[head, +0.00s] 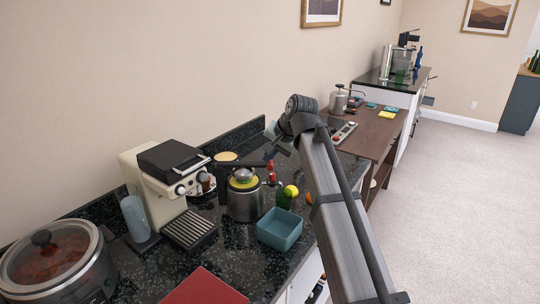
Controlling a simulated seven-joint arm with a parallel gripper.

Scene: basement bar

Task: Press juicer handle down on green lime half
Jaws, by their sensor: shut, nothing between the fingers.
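The juicer (245,205) is a round metal body with a dark frame, standing on the dark speckled counter right of the coffee machine. A grey dome sits at its top, with a yellow-green rim or fruit half (243,184) just under it; I cannot tell clearly which. A dark bar (240,164), seemingly the juicer handle, runs roughly level above the dome. My gripper (271,152) is above and right of the juicer, angled down to the left, small and partly hidden by my wrist. It is shut and empty. I cannot tell whether it touches the bar.
A coffee machine (165,175) stands left of the juicer. A blue-grey square bowl (280,230) is in front right. A green bottle (284,199), a yellow fruit (292,190) and a red bottle (270,171) crowd the right side. A slow cooker (55,265) and a red board (205,288) are nearer.

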